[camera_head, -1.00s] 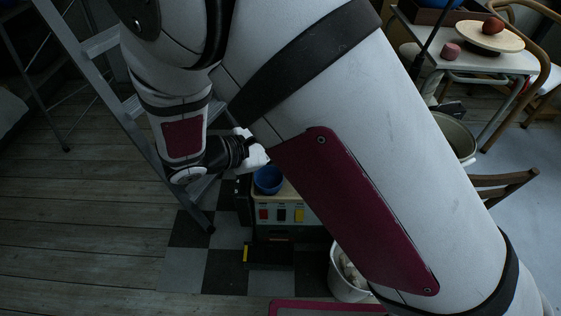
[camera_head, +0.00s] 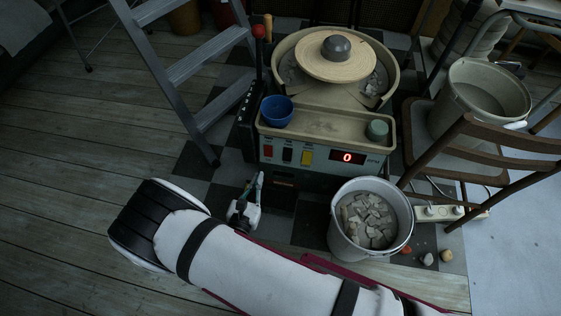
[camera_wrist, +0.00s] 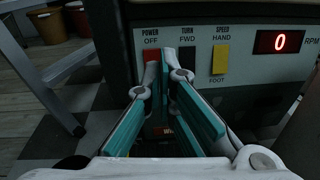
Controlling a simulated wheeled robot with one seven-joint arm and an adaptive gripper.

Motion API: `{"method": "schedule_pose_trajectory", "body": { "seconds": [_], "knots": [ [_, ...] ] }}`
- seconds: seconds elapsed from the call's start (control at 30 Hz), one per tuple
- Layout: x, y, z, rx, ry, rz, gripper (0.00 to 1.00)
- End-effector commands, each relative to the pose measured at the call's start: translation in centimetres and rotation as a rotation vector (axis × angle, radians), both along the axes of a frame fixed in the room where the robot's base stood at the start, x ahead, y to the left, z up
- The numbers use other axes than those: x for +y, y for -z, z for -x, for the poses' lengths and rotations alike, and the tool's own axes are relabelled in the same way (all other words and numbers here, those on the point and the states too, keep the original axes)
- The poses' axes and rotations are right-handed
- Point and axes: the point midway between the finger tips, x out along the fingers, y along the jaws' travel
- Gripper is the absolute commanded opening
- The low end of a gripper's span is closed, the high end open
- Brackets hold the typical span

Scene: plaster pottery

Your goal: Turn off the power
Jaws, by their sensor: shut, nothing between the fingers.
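The pottery wheel's control panel (camera_head: 325,158) faces me, with a red power switch (camera_head: 267,151) at its left end. In the wrist view the red switch (camera_wrist: 151,55) sits under the words POWER and OFF, partly hidden by my fingertips. A black TURN switch (camera_wrist: 187,57) and a yellow SPEED switch (camera_wrist: 220,59) are to its right. The lit red display (camera_wrist: 280,41) reads 0. My gripper (camera_wrist: 166,54) is shut and empty, its teal fingers pointing at the panel between the red and black switches. In the head view my gripper (camera_head: 259,178) is just below the panel; contact is unclear.
A white bucket of clay scraps (camera_head: 336,236) stands to the right, a metal ladder (camera_head: 183,68) to the left. A wooden chair (camera_head: 466,127) and power strip (camera_head: 437,212) are further right.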

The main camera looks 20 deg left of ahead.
Motion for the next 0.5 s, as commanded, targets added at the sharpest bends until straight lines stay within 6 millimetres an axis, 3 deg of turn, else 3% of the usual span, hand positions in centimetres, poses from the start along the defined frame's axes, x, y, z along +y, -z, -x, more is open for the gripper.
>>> {"method": "schedule_pose_trajectory", "body": {
  "seconds": [0.03, 0.2, 0.5],
  "knots": [
    [0.2, 1.5, 0.7, -0.003, -0.034, 0.014, 0.0],
    [0.5, 3.3, 1.9, -0.005, -0.091, 0.035, 0.0],
    [0.5, 3.4, 2.0, -0.005, -0.097, 0.037, 0.0]
  ]
}}
